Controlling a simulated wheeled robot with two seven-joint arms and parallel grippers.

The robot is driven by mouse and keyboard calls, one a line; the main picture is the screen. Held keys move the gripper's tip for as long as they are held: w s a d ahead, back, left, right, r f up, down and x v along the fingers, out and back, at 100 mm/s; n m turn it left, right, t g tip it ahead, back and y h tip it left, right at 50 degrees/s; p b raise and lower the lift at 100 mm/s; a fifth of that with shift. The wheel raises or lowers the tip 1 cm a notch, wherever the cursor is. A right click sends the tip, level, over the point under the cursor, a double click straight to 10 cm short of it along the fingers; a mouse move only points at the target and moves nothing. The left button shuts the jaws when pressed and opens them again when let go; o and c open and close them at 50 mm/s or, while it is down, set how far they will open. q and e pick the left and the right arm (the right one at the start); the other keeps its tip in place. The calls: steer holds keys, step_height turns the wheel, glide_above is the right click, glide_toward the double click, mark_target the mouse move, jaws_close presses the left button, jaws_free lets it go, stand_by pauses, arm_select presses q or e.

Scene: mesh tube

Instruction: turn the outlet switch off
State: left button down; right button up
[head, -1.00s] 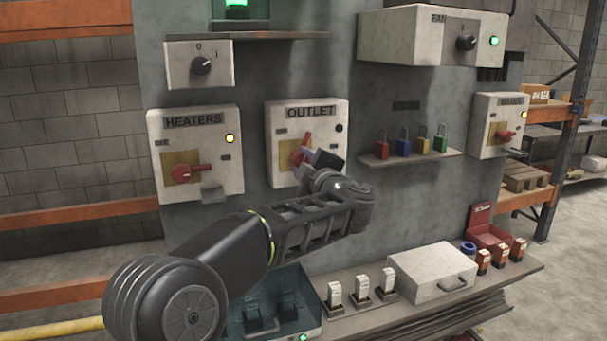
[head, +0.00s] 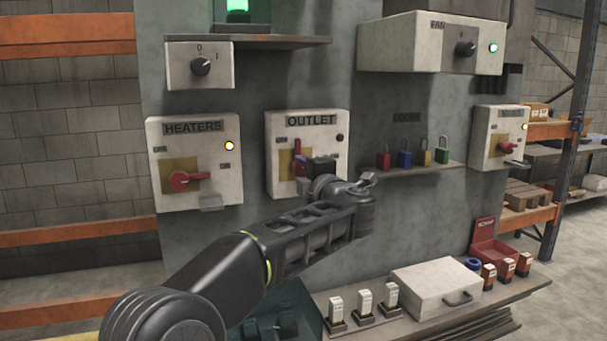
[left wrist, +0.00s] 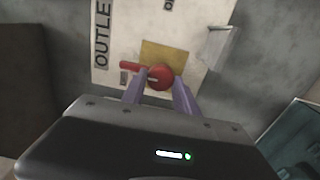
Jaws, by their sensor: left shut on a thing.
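The outlet box (head: 274,170) is a pale box labelled OUTLET on the grey panel. Its red switch handle (head: 297,147) points roughly up toward the label, and its lower part is hidden by my gripper. In the left wrist view the red handle (left wrist: 131,65) points left toward the sideways label. My left gripper (head: 306,168) is at the switch. Its purple fingers are shut on the round red hub, one on each side, in the left wrist view (left wrist: 160,82). The small lamp (head: 340,137) on the box is dark. My right gripper is not in view.
The heaters box (head: 195,135) is at the left, its red handle pointing right and its lamp lit. Coloured padlocks (head: 404,158) stand on a shelf to the right. A lower shelf holds a white case (head: 437,288) and small items.

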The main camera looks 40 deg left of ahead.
arm_select(q)
steer(key=shift+f, duration=0.1)
steer(key=c, duration=0.9)
jaws_free()
steer(key=shift+c, duration=0.2)
steer(key=shift+d, duration=0.1)
steer(key=b+v, duration=0.1)
steer(key=v, duration=0.6)
steer(key=shift+s+d, duration=0.25)
steer(key=shift+d, duration=0.05)
